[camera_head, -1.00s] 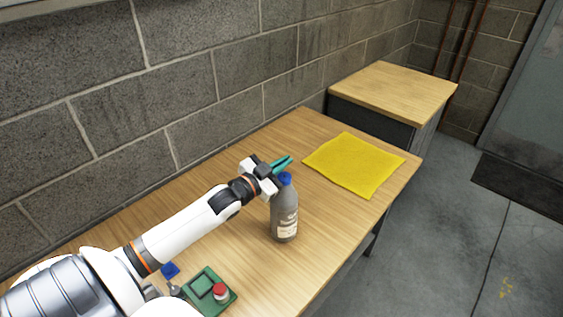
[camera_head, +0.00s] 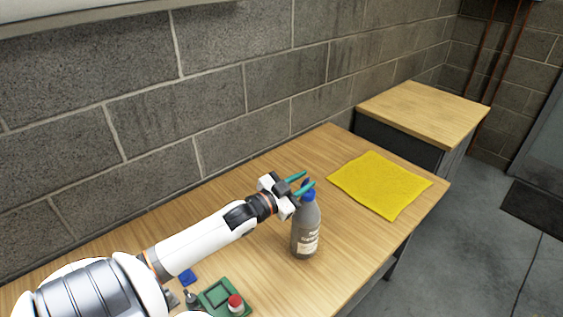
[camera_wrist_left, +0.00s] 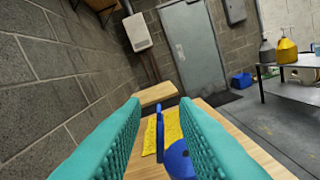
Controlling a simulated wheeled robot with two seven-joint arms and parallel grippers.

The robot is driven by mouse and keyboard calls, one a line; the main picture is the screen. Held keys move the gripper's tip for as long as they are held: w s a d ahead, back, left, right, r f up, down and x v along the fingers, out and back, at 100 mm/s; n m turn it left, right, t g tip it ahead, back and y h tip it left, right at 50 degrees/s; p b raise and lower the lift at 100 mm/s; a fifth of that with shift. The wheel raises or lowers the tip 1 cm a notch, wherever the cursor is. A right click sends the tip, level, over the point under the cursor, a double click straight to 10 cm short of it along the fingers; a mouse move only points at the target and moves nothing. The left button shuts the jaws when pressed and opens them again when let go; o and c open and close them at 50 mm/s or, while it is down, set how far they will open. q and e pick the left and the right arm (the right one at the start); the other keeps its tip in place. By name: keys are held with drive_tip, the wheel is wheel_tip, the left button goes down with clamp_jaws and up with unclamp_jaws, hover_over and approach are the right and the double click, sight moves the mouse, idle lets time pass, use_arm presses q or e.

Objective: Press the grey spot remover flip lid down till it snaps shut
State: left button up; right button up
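The grey spot remover bottle (camera_head: 306,232) stands upright on the wooden table, with a pale label and a blue cap (camera_head: 309,196). In the left wrist view the blue cap (camera_wrist_left: 180,160) shows at the bottom, with its thin blue flip lid (camera_wrist_left: 160,138) standing up beside it, so the lid is open. My left gripper (camera_head: 301,182) is at the bottle's top, its teal fingers apart. In the left wrist view the upright lid shows between the spread fingers (camera_wrist_left: 160,125); I cannot tell if either touches it. My right gripper is out of view.
A yellow cloth (camera_head: 380,184) lies flat beyond the bottle. A green tray (camera_head: 212,297) with a red-and-white item (camera_head: 236,304) and a blue item (camera_head: 187,277) lie near my left arm. A block wall (camera_head: 215,105) runs along the table's back. Table space right of the bottle is clear.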

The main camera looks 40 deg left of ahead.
use_arm(q)
drive_tip(key=s+a+b, duration=0.1)
drive_tip(key=s, duration=0.9)
drive_tip(key=shift+a, duration=0.15)
